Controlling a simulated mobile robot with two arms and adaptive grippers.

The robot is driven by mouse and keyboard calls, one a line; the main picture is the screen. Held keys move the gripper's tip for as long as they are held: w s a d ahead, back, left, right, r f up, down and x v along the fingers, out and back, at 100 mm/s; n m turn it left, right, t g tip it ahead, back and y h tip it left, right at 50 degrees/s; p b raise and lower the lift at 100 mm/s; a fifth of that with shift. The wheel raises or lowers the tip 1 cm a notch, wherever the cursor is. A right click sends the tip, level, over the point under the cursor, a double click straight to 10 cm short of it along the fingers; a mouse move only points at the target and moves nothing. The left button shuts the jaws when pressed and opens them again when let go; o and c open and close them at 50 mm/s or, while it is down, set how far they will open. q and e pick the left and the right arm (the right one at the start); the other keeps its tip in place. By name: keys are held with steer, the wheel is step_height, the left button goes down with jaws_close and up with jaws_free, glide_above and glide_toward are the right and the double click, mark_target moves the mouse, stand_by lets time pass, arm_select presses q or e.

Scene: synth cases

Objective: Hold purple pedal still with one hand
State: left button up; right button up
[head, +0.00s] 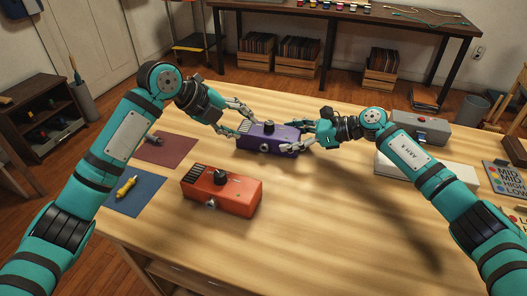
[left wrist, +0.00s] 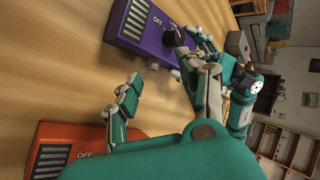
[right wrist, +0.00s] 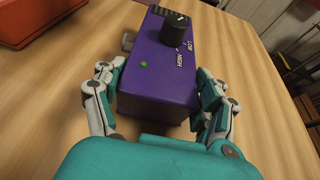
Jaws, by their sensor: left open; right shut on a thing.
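The purple pedal (head: 270,138) lies flat on the wooden table, with a black knob on its top. My right gripper (head: 300,141) is shut on its right end; in the right wrist view the two fingers (right wrist: 160,100) press its two sides, and a green light shows on the pedal (right wrist: 165,75). My left gripper (head: 235,118) is open near the pedal's left end. In the left wrist view its fingers (left wrist: 160,75) are spread, with the purple pedal (left wrist: 148,28) beyond them. I cannot tell from the views whether a left fingertip touches the pedal.
An orange pedal (head: 222,190) stands nearer on the table. A maroon mat (head: 170,152) and a blue mat (head: 125,200) with a yellow item (head: 126,187) lie at left. A grey device (head: 420,128) and a white box (head: 425,172) stand at right. The front middle is clear.

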arm_select(q)
steer(key=s+d+f+m+y, duration=0.1)
steer(key=m, duration=0.1)
steer(key=s+d+f+m+y, duration=0.1)
steer(key=s+d+m, duration=0.1)
steer(key=s+d+f+m+y, duration=0.1)
steer(key=d+y, duration=0.1)
steer(key=shift+s+d+f+m, duration=0.2)
steer(key=shift+s+f+m, duration=0.05)
steer(key=shift+s+m, duration=0.15)
arm_select(e)
steer(key=shift+f, duration=0.1)
arm_select(q)
steer(key=shift+s+d+f+m+y, duration=0.1)
steer(key=shift+s+f+m+y, duration=0.25)
steer(key=shift+f+m+y, duration=0.2)
steer(key=shift+f, duration=0.1)
arm_select(e)
steer(key=o, duration=1.4)
steer(key=v, duration=1.2)
